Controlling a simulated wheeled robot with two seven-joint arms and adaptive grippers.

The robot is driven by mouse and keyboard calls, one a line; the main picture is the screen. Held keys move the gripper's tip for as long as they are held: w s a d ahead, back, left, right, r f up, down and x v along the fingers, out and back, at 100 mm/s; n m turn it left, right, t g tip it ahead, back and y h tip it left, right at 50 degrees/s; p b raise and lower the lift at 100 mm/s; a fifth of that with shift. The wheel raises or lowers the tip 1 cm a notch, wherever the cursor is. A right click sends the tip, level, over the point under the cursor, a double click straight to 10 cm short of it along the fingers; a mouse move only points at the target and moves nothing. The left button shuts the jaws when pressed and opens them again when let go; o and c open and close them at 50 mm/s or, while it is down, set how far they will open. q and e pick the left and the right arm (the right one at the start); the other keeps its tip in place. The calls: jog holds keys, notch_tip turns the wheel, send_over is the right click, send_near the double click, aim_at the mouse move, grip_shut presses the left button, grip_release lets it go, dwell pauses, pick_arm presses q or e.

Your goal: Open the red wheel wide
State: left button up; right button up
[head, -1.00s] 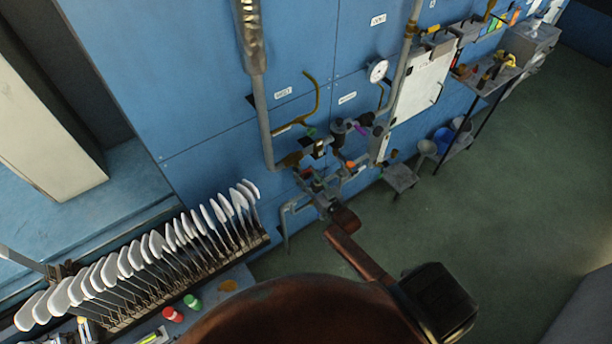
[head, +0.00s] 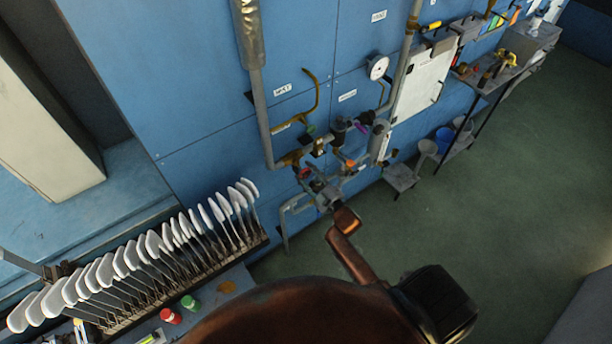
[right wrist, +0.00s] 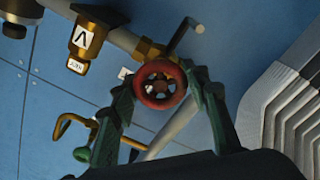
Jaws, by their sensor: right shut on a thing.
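The red wheel (right wrist: 160,85) is a small spoked handwheel on a brass valve, on the pipe along the blue wall. In the right wrist view it sits between the two green fingers of my right gripper (right wrist: 162,88), which press on its left and right sides. In the head view my right gripper (head: 322,188) reaches to the pipework from below, and a small bit of the wheel (head: 304,173) shows red beside it. Most of the wheel is hidden there by the gripper and pipes. How far the wheel is turned cannot be told. My left gripper is not in view.
A rack of white sock boards (head: 150,255) stands at the lower left. A small grey step (head: 400,177) is to the right, with open green floor beyond.

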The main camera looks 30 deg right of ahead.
jog(key=n+b, duration=0.1)
jog(key=n, duration=0.1)
jog(key=n+b, duration=0.1)
jog(key=n, duration=0.1)
jog(key=n+b, duration=0.1)
jog(key=n, duration=0.1)
jog(key=shift+f, duration=0.25)
jog(key=n+b, duration=0.3)
jog(key=n, duration=0.2)
jog(key=shift+r, duration=0.2)
jog(key=o, duration=1.2)
jog(key=shift+r, duration=0.1)
jog(key=shift+c, duration=0.2)
jog(key=shift+s, duration=0.15)
jog(key=s, duration=1.1)
jog(key=shift+s+d, duration=0.35)
jog(key=shift+d, duration=0.1)
